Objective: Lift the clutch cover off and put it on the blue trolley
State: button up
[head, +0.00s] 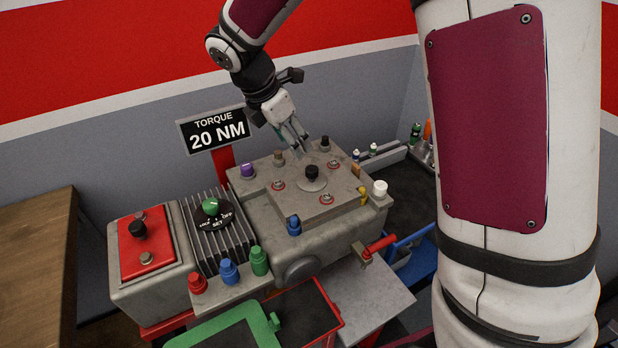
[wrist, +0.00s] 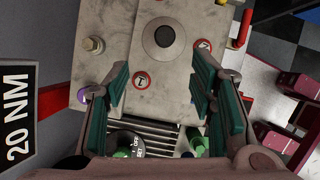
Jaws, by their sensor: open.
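The clutch cover (head: 330,203) looks like the square grey plate with a black knob (head: 312,172) on a round disc at its centre. It lies flat on top of the grey engine block (head: 262,208), with red-ringed bolts at its corners. My gripper (head: 297,140) is open and empty, above the far side of the cover. In the wrist view the open green-padded fingers (wrist: 165,88) are apart, with the cover (wrist: 172,92) below and the knob (wrist: 164,37) ahead of them. The blue trolley seems to be the blue frame (head: 393,251) at right, partly hidden by my arm.
A torque sign (head: 216,131) reading 20 NM stands left of the gripper. A dial (head: 211,207) and red switch box (head: 147,244) sit left of the block. Coloured caps surround the cover. A red-handled lever (head: 380,243) and a green frame (head: 230,325) are in front.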

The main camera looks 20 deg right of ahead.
aim_at(310, 169)
jog(key=x, duration=0.7)
jog(key=shift+s+d+f, duration=0.1)
jog(key=shift+d+f, duration=0.15)
jog(key=shift+f, duration=0.05)
jog(key=shift+p+x, duration=0.65)
jog(key=shift+x, duration=2.1)
jog(key=shift+s+d, duration=0.1)
jog(key=shift+s, duration=0.05)
jog(key=shift+r, duration=0.1)
grip_shut()
